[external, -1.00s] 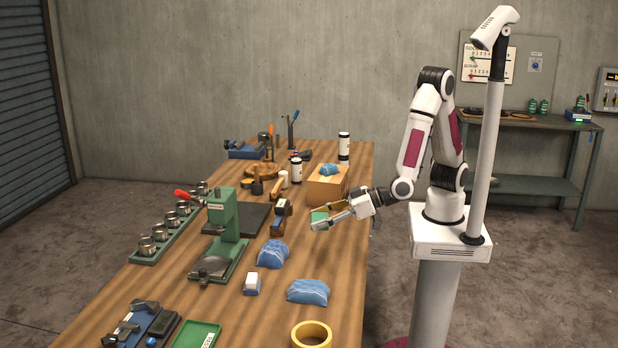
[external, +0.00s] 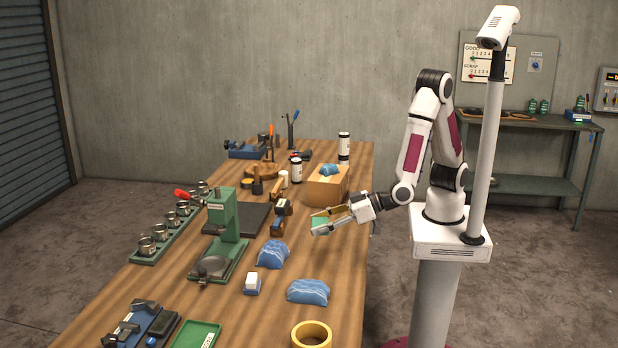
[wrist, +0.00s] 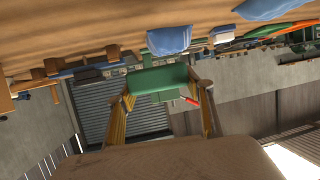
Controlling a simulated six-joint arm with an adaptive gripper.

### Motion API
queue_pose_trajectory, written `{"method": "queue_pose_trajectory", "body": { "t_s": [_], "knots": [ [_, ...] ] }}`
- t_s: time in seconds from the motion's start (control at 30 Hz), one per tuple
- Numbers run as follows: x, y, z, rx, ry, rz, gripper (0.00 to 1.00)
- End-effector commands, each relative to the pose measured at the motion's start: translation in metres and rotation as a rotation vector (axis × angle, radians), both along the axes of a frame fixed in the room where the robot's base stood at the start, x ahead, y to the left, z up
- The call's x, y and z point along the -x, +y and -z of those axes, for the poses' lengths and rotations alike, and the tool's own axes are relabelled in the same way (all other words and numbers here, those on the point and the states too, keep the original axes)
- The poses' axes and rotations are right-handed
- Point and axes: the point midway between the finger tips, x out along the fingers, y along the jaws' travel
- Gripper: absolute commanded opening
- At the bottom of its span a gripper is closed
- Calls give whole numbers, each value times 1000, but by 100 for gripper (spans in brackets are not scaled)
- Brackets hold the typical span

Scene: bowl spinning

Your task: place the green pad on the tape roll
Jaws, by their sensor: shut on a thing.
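The green pad (wrist: 158,79) is held between the two fingers of my gripper (wrist: 160,88) in the wrist view. In the external view my gripper (external: 322,222) is shut on the pad (external: 320,221), above the right side of the table, and the pad is partly hidden by a finger. The tape roll (external: 311,334) is a yellow ring lying flat at the table's near right edge, cut by the bottom of the picture. It is well apart from my gripper, nearer the camera. I cannot make out the tape roll in the wrist view.
Blue cloth bundles (external: 308,291) and (external: 273,254) lie between my gripper and the tape roll. A cardboard box (external: 327,186) stands just behind my gripper. A green press (external: 222,235) stands left of them. A green tray (external: 196,336) is at the front.

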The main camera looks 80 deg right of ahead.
Motion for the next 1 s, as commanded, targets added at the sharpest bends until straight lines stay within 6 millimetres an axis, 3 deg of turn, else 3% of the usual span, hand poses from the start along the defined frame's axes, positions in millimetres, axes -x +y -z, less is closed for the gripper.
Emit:
{"method": "queue_pose_trajectory", "body": {
  "t_s": [0.17, 0.47, 0.8, 1.0],
  "knots": [
    [-10, 38, -2, -3, -3, -65, 30],
    [-18, 133, -11, -2, -4, -269, 30],
    [-9, 237, -27, -1, -4, -514, 30],
    [2, 289, -36, -2, -3, -649, 30]
  ]
}}
